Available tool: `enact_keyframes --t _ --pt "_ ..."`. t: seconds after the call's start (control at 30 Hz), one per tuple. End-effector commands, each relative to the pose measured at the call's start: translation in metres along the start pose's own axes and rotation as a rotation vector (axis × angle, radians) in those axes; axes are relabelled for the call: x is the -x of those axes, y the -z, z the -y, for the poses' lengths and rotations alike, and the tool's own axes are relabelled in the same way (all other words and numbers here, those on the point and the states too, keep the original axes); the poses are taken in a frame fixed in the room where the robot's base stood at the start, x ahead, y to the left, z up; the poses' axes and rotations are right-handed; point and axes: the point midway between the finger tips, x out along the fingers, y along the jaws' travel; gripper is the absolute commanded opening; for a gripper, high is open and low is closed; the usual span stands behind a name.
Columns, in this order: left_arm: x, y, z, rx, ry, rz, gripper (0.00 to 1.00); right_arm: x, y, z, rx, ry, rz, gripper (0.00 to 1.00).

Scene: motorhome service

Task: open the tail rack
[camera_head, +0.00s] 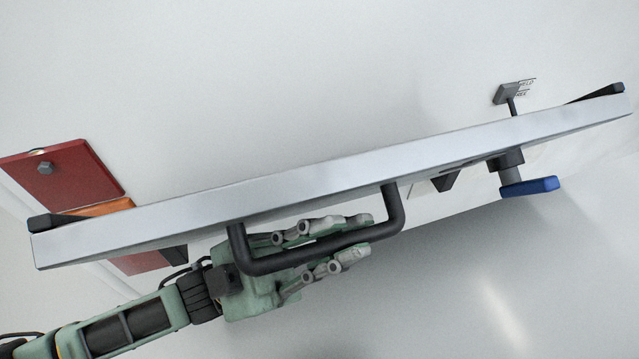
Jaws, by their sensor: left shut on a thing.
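The tail rack shows as a long silver bar (330,180) across the middle of the head view, tilted up to the right, with dark end pieces. A black U-shaped handle (396,215) hangs from its lower side, left of centre. My left gripper (345,240) is shut on this handle, with its green-grey fingers on both sides of the handle's long bar. A blue-ended lever (530,186) sits under the bar at the right. My right gripper is not in view.
The white rear wall (300,70) lies behind the bar. A red lamp panel (62,178) with an orange part is at the left. A small dark fitting (506,94) with printed lettering is on the wall at the upper right. The pale area at the lower right is clear.

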Motion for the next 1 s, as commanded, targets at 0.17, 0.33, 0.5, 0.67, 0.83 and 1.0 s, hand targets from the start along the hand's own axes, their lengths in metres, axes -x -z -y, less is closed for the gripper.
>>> enact_keyframes --t 0.17,0.33,0.5,0.67,0.83,1.0 --pt "0.009 -0.008 -0.024 -0.035 -0.042 0.003 0.0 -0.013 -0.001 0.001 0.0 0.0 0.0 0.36" --pt "0.01 -0.01 -0.032 -0.052 -0.057 0.004 0.0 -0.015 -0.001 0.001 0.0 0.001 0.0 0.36" --pt "0.01 -0.01 -0.033 -0.054 -0.059 0.004 0.0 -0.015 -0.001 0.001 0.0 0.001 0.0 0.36" --pt "0.01 -0.01 -0.032 -0.054 -0.059 0.004 0.0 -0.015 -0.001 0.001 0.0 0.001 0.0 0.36" --pt "0.01 -0.01 -0.032 -0.053 -0.058 0.004 0.0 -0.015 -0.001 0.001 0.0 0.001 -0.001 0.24" --pt "0.01 -0.01 -0.032 -0.053 -0.057 0.004 0.0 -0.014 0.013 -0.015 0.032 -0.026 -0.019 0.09"
